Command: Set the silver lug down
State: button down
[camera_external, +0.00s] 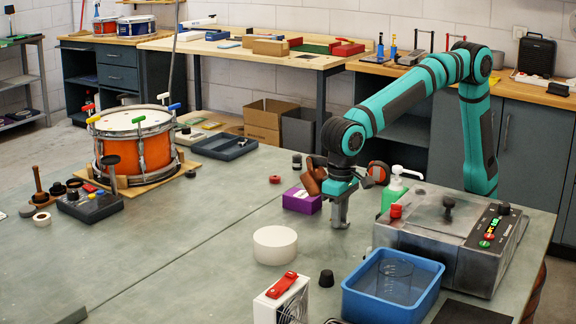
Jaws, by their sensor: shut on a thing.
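My gripper (340,207) points down above the grey-green bench (215,235), right of its middle, behind the white round block and left of the grey metal machine. Its grey jaws are shut on the silver lug. The lug is grey like the fingers and too small here to tell apart from them. I cannot tell whether the lug touches the bench. The orange drum (137,150) stands on a wooden board at the left, with coloured-handled tools around its rim.
A white round block (275,245) and a purple box (301,200) stand near my gripper. A blue water tub (365,304), a white fan box (265,305) and a metal machine (420,235) fill the front right. A dark tray (207,154) lies behind. The bench's middle left is clear.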

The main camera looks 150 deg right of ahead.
jog(key=shift+f, duration=0.1)
jog(key=c, duration=1.3)
grip_release()
notch_tip(320, 180, up, 12)
jog(key=shift+r, duration=0.15)
